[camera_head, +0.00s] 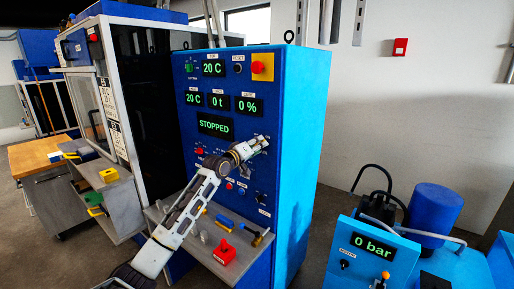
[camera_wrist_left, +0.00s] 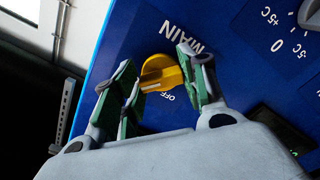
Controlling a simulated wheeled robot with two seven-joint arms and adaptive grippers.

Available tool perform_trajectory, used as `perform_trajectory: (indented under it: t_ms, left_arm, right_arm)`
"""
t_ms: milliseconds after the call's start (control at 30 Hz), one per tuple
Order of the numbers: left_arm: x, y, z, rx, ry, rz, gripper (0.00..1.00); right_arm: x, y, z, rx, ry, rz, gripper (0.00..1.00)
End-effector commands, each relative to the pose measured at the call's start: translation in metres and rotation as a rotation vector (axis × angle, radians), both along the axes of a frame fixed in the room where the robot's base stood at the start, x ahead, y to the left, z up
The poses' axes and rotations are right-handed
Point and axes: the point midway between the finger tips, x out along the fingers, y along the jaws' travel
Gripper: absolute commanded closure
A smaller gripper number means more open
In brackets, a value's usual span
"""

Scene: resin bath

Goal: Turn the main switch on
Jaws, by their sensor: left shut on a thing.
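The main switch is a yellow rotary knob (camera_wrist_left: 163,73) on the blue panel, with the word MAIN beside it and OFF printed just below it in the left wrist view. The white mark on the knob lies on its left end, near the OFF label. My left gripper (camera_wrist_left: 158,80) is shut on this knob, its green fingers on either side of it. In the head view my left gripper (camera_head: 262,142) is at the right part of the control cabinet's front (camera_head: 180,110) and hides the knob. My right gripper is not in view.
The display (camera_head: 215,126) reads STOPPED. A red button on a yellow plate (camera_head: 262,67) sits above my gripper. A shelf (camera_head: 196,238) below holds a red block (camera_head: 224,252) and small tools. A blue unit (camera_head: 368,246) showing 0 bar stands at the right.

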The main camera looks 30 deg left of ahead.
Motion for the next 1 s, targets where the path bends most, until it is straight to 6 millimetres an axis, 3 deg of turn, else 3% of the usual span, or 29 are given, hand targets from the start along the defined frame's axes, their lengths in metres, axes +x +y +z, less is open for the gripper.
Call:
perform_trajectory:
  t_ms: [633,667,800,1000]
  left_arm:
    - [0.0003,-0.0004,-0.0034,0.072,0.000,-0.002,0.81]
    - [0.0003,-0.0004,-0.0034,0.072,0.001,-0.001,0.55]
    - [0.0002,-0.0002,-0.0027,0.071,-0.001,-0.001,0.37]
    - [0.0001,0.0000,-0.0016,0.071,-0.003,0.000,0.36]
  right_arm:
    - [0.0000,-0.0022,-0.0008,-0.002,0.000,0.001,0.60]
    - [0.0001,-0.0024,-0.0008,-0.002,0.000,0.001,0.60]
    - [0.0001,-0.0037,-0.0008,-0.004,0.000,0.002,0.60]
    - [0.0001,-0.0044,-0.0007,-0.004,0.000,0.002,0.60]
